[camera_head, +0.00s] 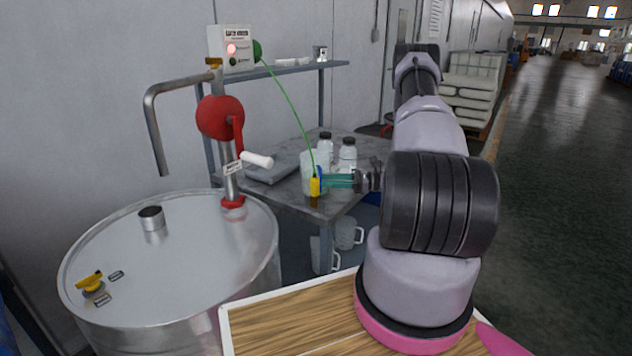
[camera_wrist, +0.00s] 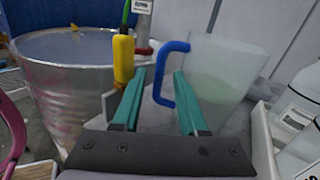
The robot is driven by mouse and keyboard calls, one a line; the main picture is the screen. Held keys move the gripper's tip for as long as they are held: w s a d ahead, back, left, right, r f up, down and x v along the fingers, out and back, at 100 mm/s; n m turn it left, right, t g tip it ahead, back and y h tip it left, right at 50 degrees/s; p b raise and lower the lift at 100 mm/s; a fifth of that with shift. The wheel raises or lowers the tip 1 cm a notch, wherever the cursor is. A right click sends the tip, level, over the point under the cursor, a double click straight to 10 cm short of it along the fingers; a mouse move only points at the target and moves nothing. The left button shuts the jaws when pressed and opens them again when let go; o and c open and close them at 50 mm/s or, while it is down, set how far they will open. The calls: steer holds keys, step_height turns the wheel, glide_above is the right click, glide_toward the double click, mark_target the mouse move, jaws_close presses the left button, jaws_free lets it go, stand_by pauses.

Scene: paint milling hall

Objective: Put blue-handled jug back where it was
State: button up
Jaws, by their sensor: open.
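The blue-handled jug (camera_wrist: 225,75) is translucent, with pale contents in its lower part. It stands upright on the grey table (camera_head: 345,205), and in the head view (camera_head: 306,165) it is partly hidden by the yellow clamp and my gripper. In the wrist view its blue handle (camera_wrist: 158,78) shows in the gap between the two teal fingers. My gripper (camera_wrist: 155,75) is open around or just short of the handle; I cannot tell the exact depth. My gripper also shows in the head view (camera_head: 325,180).
A yellow clamp (camera_head: 315,187) on a green cable is at the table's front edge, close to my left finger in the wrist view. A metal drum (camera_head: 180,260) with a red pump (camera_head: 220,117) is to the left.

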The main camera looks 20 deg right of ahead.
steer(key=v, duration=0.5)
steer(key=shift+s+d, duration=0.1)
steer(key=shift+d, duration=0.2)
steer(key=shift+r, duration=0.1)
steer(key=s+a+r+n+g+h, duration=0.4)
steer(key=a+r, duration=0.3)
steer(key=r, duration=0.4)
steer(key=s+a+r+n+g+h, duration=0.2)
steer(key=s+a+r+n+g, duration=0.3)
steer(key=r, duration=0.6)
steer(key=s+a+r+n+t+h, duration=0.3)
steer(key=s+r+n+t+h, duration=0.1)
steer(key=s+r, duration=0.3)
steer(key=s+a+r+n+t+h, duration=0.4)
steer(key=s+r, duration=0.4)
steer(key=s, duration=0.2)
steer(key=shift+s+r+n+t, duration=0.15)
steer(key=shift+r+n+t, duration=0.2)
steer(key=shift+n+t, duration=0.05)
steer(key=shift+a, duration=0.1)
